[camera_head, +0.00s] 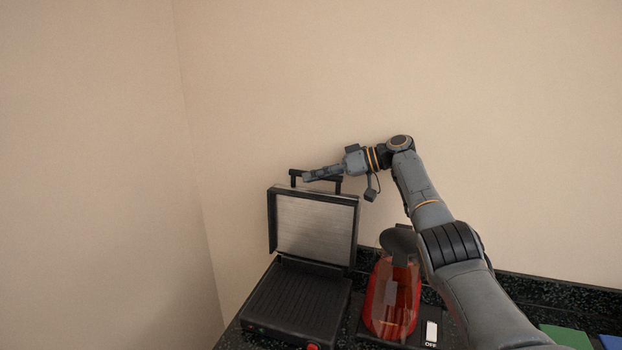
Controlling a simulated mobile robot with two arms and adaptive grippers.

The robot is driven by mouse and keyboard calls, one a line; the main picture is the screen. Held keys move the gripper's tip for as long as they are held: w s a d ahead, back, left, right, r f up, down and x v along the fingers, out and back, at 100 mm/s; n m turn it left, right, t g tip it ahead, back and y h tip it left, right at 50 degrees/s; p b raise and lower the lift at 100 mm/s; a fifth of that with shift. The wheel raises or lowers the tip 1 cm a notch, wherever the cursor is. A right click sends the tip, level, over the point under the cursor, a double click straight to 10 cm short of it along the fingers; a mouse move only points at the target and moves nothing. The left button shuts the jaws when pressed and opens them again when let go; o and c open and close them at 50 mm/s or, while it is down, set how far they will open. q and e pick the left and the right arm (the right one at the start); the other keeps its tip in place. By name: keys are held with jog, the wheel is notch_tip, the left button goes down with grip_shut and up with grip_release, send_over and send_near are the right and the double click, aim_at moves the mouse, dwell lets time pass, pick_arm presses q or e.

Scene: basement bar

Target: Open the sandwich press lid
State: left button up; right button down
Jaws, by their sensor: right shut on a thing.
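The sandwich press stands on the dark countertop, its lid (314,228) raised roughly upright, with the pale inner plate facing me. The ridged lower plate (295,296) lies flat and bare in front of it. A black handle (296,179) runs along the top of the lid. My right gripper (308,178) is at this handle, shut on it, with its arm reaching in from the right. The fingers hide part of the handle. My left gripper is not in view.
A red kettle (391,300) with a dark lid stands right of the press, close under my right arm. A switch marked OFF (431,333) is beside it. Green (566,337) and blue (611,342) items lie at the lower right. Walls stand behind and at left.

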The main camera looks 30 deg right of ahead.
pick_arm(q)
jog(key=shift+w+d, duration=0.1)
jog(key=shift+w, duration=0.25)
pick_arm(e)
jog(key=shift+d, duration=0.1)
jog(key=shift+f, duration=0.1)
jog(key=c, duration=1.3)
grip_release()
jog(key=shift+w, duration=0.1)
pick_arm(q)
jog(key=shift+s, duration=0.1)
pick_arm(e)
notch_tip(320, 180, up, 10)
